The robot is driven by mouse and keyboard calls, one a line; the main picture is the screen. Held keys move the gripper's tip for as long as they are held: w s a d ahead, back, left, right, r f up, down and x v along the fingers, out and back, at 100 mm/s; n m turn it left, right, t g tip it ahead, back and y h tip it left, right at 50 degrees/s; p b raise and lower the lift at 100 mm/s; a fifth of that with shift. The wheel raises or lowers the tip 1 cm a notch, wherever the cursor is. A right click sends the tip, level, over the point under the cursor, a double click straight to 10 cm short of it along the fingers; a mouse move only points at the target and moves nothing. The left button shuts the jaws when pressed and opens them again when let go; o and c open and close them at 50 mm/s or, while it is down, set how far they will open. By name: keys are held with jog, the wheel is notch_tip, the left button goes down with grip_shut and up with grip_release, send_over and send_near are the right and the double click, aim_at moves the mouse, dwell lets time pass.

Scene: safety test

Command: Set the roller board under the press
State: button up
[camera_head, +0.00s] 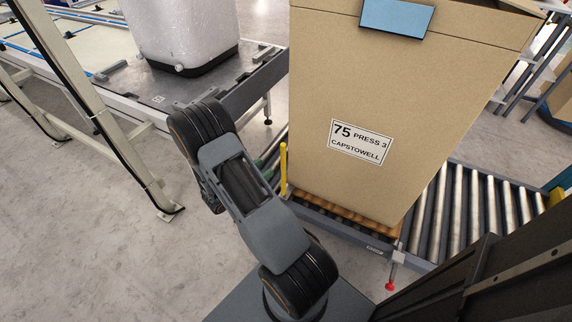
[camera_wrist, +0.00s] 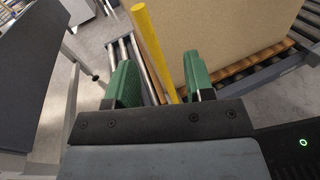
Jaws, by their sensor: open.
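My gripper (camera_wrist: 160,78) is open in the wrist view, its two green fingers apart. A yellow upright post (camera_wrist: 152,45) shows between the fingers in the picture; I cannot tell whether they touch it. The post (camera_head: 283,172) also stands at the left edge of the roller conveyor (camera_head: 467,205) in the head view. A tall cardboard box (camera_head: 400,90) labelled "75 PRESS 3 CAPSTOWELL" stands on an orange-brown slatted board (camera_head: 352,216) on the rollers. I cannot tell whether this is the roller board. I cannot make out a press.
A white wrapped block (camera_head: 188,30) stands on a grey table (camera_head: 185,88) at the upper left. A pale metal frame post (camera_head: 95,100) stands at the left. A red knob (camera_head: 390,286) hangs below the conveyor's front edge. The grey floor (camera_head: 90,240) at lower left is clear.

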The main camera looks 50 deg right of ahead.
notch_tip(320, 180, down, 4)
jog(key=w+f+n+t+b, duration=0.1)
jog(key=n+t, duration=0.1)
jog(key=d+b, duration=0.2)
jog(key=d, duration=1.2)
jog(key=shift+w+r+h, duration=0.3)
jog(key=shift+c, duration=0.5)
grip_shut()
